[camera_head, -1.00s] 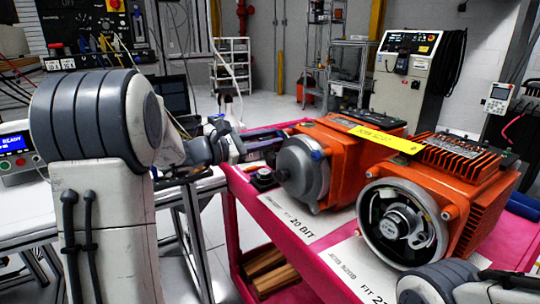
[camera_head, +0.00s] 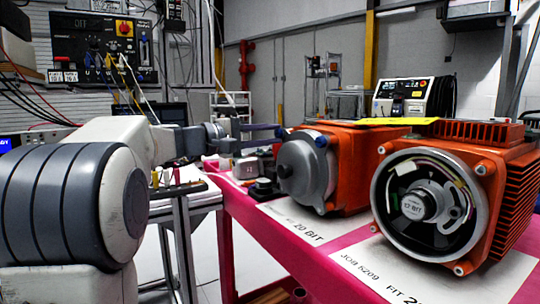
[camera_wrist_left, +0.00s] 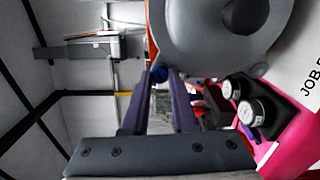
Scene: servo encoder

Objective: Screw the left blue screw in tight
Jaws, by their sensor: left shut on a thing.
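The left motor (camera_head: 345,175) is orange with a grey round cover (camera_head: 302,168) on its front. The left blue screw (camera_head: 281,132) is at the cover's upper left edge. It also shows in the left wrist view (camera_wrist_left: 160,74), between my fingertips. My left gripper (camera_head: 272,134) reaches in from the left with its fingers level. In the left wrist view my left gripper (camera_wrist_left: 160,76) is shut on this screw, one finger on each side. How deep the screw sits is hidden. A second blue screw (camera_head: 320,141) is at the cover's upper right. My right gripper is out of view.
The motors stand on a pink cart (camera_head: 240,215). A second orange motor (camera_head: 478,200), with its front open, is at the right. Black-based round parts (camera_head: 264,188) lie left of the left motor. A yellow strip (camera_head: 385,121) lies across the motor tops.

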